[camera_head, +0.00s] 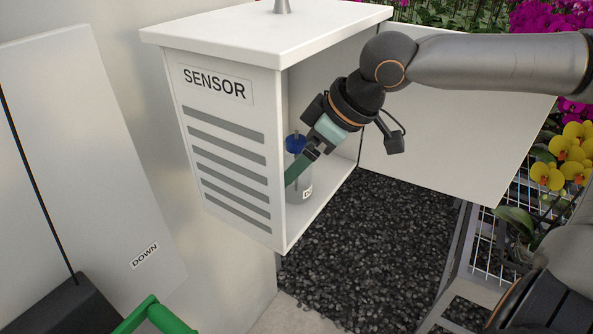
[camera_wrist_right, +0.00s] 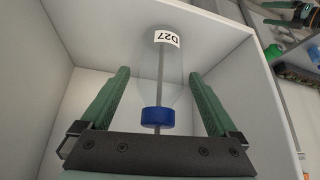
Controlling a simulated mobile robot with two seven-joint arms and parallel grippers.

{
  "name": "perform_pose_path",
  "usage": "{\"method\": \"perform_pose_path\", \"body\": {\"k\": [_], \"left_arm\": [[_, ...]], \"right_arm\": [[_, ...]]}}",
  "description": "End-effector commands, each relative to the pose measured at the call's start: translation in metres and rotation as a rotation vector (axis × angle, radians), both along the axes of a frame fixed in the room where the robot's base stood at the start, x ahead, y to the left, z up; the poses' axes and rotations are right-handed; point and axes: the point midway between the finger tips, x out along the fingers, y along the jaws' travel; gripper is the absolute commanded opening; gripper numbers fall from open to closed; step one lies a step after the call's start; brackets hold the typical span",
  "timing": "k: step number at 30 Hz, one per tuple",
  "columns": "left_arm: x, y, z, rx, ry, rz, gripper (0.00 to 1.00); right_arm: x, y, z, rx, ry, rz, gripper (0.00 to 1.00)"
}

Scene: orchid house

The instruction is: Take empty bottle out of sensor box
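The sensor box (camera_head: 222,150) is white, with a SENSOR label and grey slats, and its door stands open to the right. A clear bottle (camera_head: 299,188) with a blue cap stands inside. The bottle also shows in the right wrist view (camera_wrist_right: 174,75), with a D27 label and a thin rod inside it. My right gripper (camera_head: 300,170) reaches into the box. Its green fingers (camera_wrist_right: 160,92) are open on either side of the bottle, with gaps to it. A small dark shape with green and an orange ring (camera_wrist_right: 298,14) may be my left gripper; its fingers are unclear.
The open door (camera_head: 455,110) stands behind my right arm. Dark gravel (camera_head: 375,255) lies below the box. Yellow orchids (camera_head: 570,155) and a wire rack (camera_head: 487,245) are at the right. A white panel marked DOWN (camera_head: 95,170) and a green handle (camera_head: 150,315) are at the left.

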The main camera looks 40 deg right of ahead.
Motion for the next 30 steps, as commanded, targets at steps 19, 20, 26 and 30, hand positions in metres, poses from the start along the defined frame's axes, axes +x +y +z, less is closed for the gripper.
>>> {"method": "perform_pose_path", "body": {"k": [19, 20, 26, 30], "left_arm": [[0.0004, -0.0001, 0.0003, 0.0, -0.001, 0.0, 1.0], [0.0004, -0.0001, 0.0003, 0.0, -0.001, 0.0, 1.0], [0.0004, -0.0001, 0.0003, 0.0, -0.001, 0.0, 1.0], [0.0004, -0.0001, 0.0002, 0.0, -0.001, 0.0, 1.0]], "right_arm": [[0.0, -0.0001, 0.0003, 0.001, -0.001, -0.001, 0.21], [-0.0001, -0.0002, 0.0003, 0.0, 0.0, -0.001, 0.18], [-0.0001, -0.0002, 0.0004, 0.001, -0.001, -0.001, 0.1], [0.0001, -0.0002, 0.0013, 0.001, -0.001, -0.001, 0.1]]}}
